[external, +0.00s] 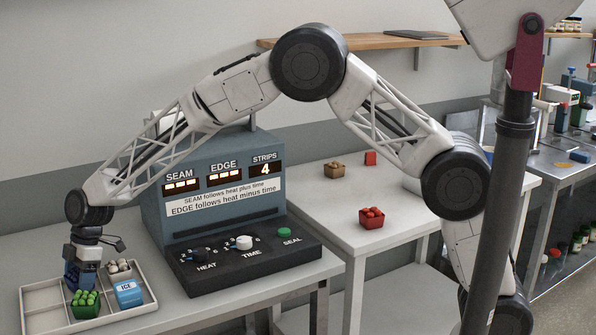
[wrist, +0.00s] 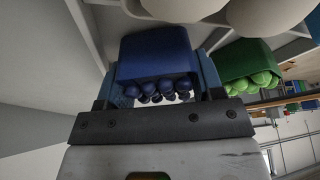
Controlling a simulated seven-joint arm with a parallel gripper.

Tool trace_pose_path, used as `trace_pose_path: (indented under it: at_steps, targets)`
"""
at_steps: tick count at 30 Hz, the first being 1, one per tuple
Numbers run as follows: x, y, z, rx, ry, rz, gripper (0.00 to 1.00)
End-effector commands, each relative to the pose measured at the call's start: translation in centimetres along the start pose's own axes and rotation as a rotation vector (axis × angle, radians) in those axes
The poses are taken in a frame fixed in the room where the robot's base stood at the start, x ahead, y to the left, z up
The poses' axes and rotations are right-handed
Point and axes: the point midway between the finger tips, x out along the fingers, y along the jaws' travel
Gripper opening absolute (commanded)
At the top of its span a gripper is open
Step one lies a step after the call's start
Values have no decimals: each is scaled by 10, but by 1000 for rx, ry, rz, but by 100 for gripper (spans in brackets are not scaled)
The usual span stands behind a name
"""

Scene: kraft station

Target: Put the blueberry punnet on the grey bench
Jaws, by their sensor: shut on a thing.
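The blueberry punnet (wrist: 156,55) is a dark blue tub with round blue berries, in the middle of the wrist view. My gripper (wrist: 163,90) is shut on it, one finger on each side. In the external view my gripper (external: 84,256) points down at the lower left over the white divided tray (external: 42,297), and the blue punnet (external: 71,273) shows partly behind a green punnet. I cannot tell whether the blue punnet touches the tray floor. The bench (external: 225,306) under the tray has a light grey top.
The green punnet (external: 86,304), a blue ICE box (external: 128,293) and a carton of white round items (external: 119,268) crowd the tray. A blue-grey sealing machine (external: 185,222) stands right of it. A white table (external: 330,207) holds a red punnet (external: 372,218). A metal bench (external: 563,187) stands far right.

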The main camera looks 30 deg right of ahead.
Motion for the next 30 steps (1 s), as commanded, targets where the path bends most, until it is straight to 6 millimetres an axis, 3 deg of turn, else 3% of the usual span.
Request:
trace_pose_path:
  at_steps: [11,12,17,30]
  targets:
    - [5,0,2,0,0,0,33]
    - [4,0,2,0,0,0,67]
    - [5,0,2,0,0,0,91]
    - [-7,0,2,0,1,1,91]
